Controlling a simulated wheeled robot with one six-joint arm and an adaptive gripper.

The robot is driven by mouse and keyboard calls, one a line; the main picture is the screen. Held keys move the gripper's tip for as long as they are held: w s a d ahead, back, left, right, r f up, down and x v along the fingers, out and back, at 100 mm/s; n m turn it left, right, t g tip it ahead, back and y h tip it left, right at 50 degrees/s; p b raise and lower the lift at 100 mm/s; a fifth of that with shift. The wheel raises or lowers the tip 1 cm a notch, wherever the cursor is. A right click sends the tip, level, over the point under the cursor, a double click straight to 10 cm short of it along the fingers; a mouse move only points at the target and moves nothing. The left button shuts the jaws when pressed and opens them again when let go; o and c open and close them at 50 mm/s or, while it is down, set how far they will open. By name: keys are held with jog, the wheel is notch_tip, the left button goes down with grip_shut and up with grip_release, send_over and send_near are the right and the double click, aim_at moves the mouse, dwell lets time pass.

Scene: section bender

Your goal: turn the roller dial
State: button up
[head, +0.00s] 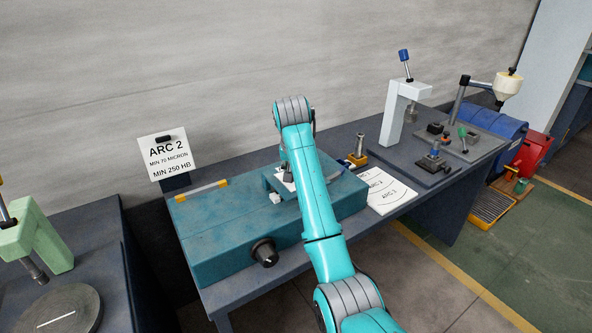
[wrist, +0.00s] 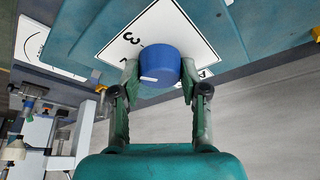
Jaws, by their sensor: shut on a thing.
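My gripper (wrist: 160,80) is shut on a round blue dial (wrist: 158,66), with one finger on each side of it. The dial has a short white mark near its lower left edge in the wrist view. It sits over a white plate (wrist: 184,22) with a black 3 and other marks partly covered by the dial and fingers. In the head view my arm hides the dial and most of the gripper over the teal machine (head: 215,225). A black knob (head: 264,252) with a white mark is on the machine's front, apart from the gripper.
A sign (head: 165,155) reads ARC 2, MIN 70 MICRON, MIN 250 HB. An arc sheet (head: 385,190) lies right of the machine. A white press stand (head: 398,115) stands farther right. A green press (head: 45,240) is on the left bench.

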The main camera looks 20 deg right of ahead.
jog(key=n+y, duration=0.1)
jog(key=n, duration=0.3)
jog(key=shift+d+n+y, duration=0.15)
jog(key=shift+n+y, duration=0.15)
jog(key=shift+y, duration=0.1)
jog(key=n+y, duration=0.1)
jog(key=n, duration=0.2)
jog(key=shift+n, duration=0.3)
jog(key=n+y, duration=0.1)
jog(key=n, duration=0.1)
jog(key=n+g, duration=0.1)
jog(key=n, duration=0.1)
jog(key=shift+d+y, duration=0.1)
jog(key=shift+y, duration=0.3)
jog(key=shift+f+n+g+y, duration=0.1)
jog(key=shift+n+g+y, duration=0.35)
jog(key=shift+n, duration=1.65)
jog(key=o, duration=1.1)
jog(key=shift+o, duration=0.2)
jog(key=shift+w, duration=0.1)
